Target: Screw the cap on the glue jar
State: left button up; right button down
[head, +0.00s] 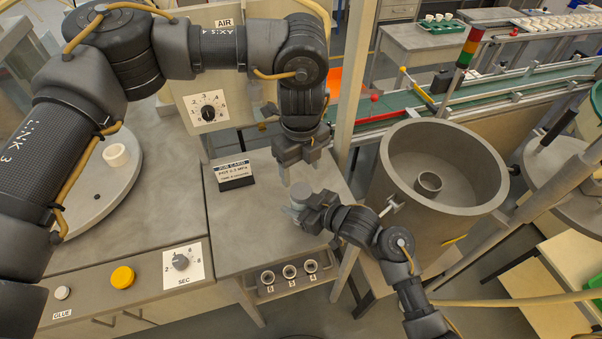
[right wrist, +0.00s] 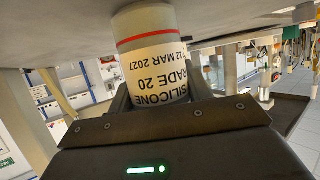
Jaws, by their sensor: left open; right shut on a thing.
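The jar, a pale cylinder with a red band and a printed label reading "SILICONE", shows close up in the right wrist view (right wrist: 150,65), where its print is upside down. In the head view the jar (head: 299,194) is a small grey round shape near the front of the small table. My right gripper (head: 303,209) is shut around the jar's side. My left gripper (head: 298,167) is open, just behind and above the jar, pointing down. Its fingers are partly hidden. I cannot make out a separate cap or whether one sits on the jar.
A job card (head: 234,174) stands left of the jar on the small table (head: 237,225). A turntable (head: 101,190) with a white ring-shaped piece (head: 117,155) is at the left. A large round grey tub (head: 440,190) stands at the right.

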aim_at(301, 190)
pick_arm(q)
jog(key=shift+r+n, duration=0.4)
jog(key=shift+f, duration=0.1)
jog(key=shift+f, duration=3.95)
jog(key=c, duration=1)
jog(key=m, duration=0.3)
jog(key=shift+m, duration=0.3)
